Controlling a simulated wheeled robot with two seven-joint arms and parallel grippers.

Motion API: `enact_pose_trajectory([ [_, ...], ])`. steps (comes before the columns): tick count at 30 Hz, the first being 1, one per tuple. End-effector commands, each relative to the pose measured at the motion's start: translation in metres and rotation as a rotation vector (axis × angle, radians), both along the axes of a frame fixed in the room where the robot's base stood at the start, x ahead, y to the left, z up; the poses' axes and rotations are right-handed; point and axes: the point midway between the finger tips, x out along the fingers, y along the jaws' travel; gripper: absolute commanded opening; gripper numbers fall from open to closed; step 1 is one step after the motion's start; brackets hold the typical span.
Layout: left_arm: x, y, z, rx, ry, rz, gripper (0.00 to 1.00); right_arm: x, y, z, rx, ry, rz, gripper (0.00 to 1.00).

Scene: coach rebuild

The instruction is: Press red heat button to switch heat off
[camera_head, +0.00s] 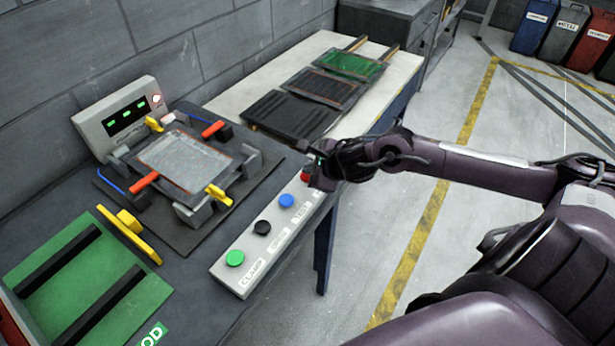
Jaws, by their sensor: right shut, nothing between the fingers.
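The button panel (240,270) is a pale strip along the right edge of the dark workbench. It carries a green button (235,258), a black button (262,227), a blue button (287,200) and a red button (305,177) at the far end. My right gripper (318,175) is shut and empty, right at the red button and partly covering it. I cannot tell whether it touches or presses the button. My left gripper is out of view.
A clamping fixture (140,211) holds a grey plate (185,160). Behind it stands a display box (103,138) with green readouts. A green tray (150,292) lies at the front left. A pale table (240,98) holds several dark and green panels. Bins stand far right.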

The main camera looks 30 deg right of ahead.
Motion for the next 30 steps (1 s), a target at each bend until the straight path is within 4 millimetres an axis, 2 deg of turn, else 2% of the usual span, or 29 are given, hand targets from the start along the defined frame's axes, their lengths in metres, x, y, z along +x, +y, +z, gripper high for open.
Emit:
enact_pose_trajectory([
  [30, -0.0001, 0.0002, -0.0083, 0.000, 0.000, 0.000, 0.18, -0.0002, 0.0001, -0.0062, 0.000, 0.001, 0.001, 0.00],
])
